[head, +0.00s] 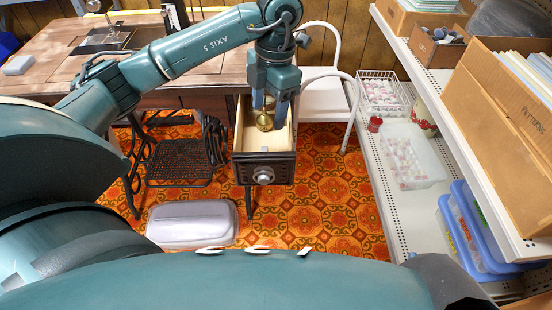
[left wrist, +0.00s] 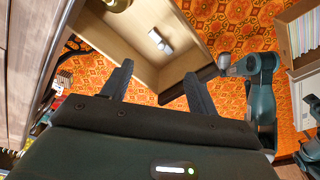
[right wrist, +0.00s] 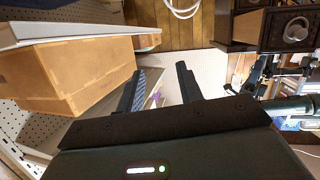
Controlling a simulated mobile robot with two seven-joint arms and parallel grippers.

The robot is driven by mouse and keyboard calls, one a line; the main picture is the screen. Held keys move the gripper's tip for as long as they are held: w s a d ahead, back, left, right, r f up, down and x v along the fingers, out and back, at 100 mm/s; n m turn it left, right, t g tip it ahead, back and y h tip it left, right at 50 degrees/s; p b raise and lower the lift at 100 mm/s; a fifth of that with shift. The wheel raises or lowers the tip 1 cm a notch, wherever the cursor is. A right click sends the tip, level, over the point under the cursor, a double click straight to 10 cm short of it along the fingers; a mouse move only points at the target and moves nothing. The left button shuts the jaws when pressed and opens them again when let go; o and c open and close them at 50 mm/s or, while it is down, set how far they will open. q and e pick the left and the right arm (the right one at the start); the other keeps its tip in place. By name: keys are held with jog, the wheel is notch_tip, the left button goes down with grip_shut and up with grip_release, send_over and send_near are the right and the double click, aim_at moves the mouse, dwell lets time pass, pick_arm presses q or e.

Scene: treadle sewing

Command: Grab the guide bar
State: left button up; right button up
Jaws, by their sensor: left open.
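An open wooden drawer (head: 290,140) with a dark front and round knob sticks out from the sewing table. A small grey piece (head: 264,149) lies inside near its front; it also shows in the left wrist view (left wrist: 159,40). It may be the guide bar, but it is too small to be sure. A round brass object (head: 264,122) is farther back in the drawer. My left gripper (head: 268,112) is open and empty, pointing down over the drawer; its fingers (left wrist: 158,70) are apart, with the grey piece beyond their tips. My right gripper (right wrist: 160,68) is open and empty.
A white chair (head: 325,98) stands right of the drawer. A shelf with bins (head: 415,165) and cardboard boxes (head: 500,95) lines the right side. An iron treadle (head: 180,160) is below the table. A pale case (head: 192,222) lies on the patterned floor.

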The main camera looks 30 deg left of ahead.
pick_arm(q)
jog(key=b, duration=0.1)
send_over(265, 150)
jog(key=f, duration=0.6)
jog(key=shift+w+d+f, duration=0.1)
jog(key=shift+d+f, duration=0.1)
jog(key=shift+f, duration=0.2)
jog(key=f, duration=0.1)
jog(key=f+b, duration=0.1)
jog(key=f, duration=0.2)
jog(key=shift+s+f+b, duration=0.1)
jog(key=shift+s+b, duration=0.15)
jog(key=shift+b, duration=0.15)
jog(key=shift+f, duration=0.55)
pick_arm(e)
jog(key=shift+w+a+r+n+t+y, duration=0.1)
jog(key=shift+a+n+t+y, duration=0.2)
jog(key=shift+t, duration=0.25)
jog(key=shift+w+a+r+n+t+y, duration=0.1)
jog(key=shift+a+n+t+y, duration=0.1)
jog(key=shift+n+t+y, duration=0.25)
pick_arm(q)
jog(key=shift+c, duration=0.2)
grip_shut()
